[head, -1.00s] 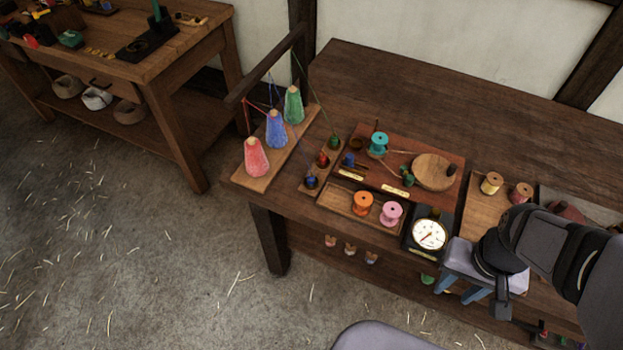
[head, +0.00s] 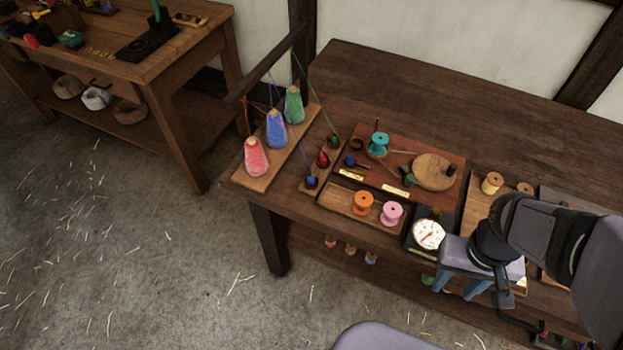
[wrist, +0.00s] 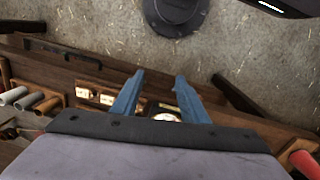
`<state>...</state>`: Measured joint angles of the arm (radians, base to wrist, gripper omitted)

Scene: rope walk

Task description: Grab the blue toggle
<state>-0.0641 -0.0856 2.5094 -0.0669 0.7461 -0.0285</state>
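A small blue toggle (head: 312,181) sits at the near end of a narrow wooden strip (head: 306,187) in the head view, with a red toggle (head: 323,159) and a green toggle (head: 333,142) behind it. Another small blue piece (head: 349,159) lies on the red-brown board; its exact shape is too small to tell. My gripper (head: 460,291) is at the bench's front edge, right of and apart from both blue pieces. The wrist view shows my gripper (wrist: 159,79) with two blue fingers spread and nothing between them. I cannot make out the blue toggle in the wrist view.
Red, blue and green cones (head: 276,129) with threads stand left of the strip. An orange spool (head: 363,203) and a pink spool (head: 391,213) sit in a tray. A dial gauge (head: 429,234) is just left of my gripper. The bench's back (head: 420,95) is clear.

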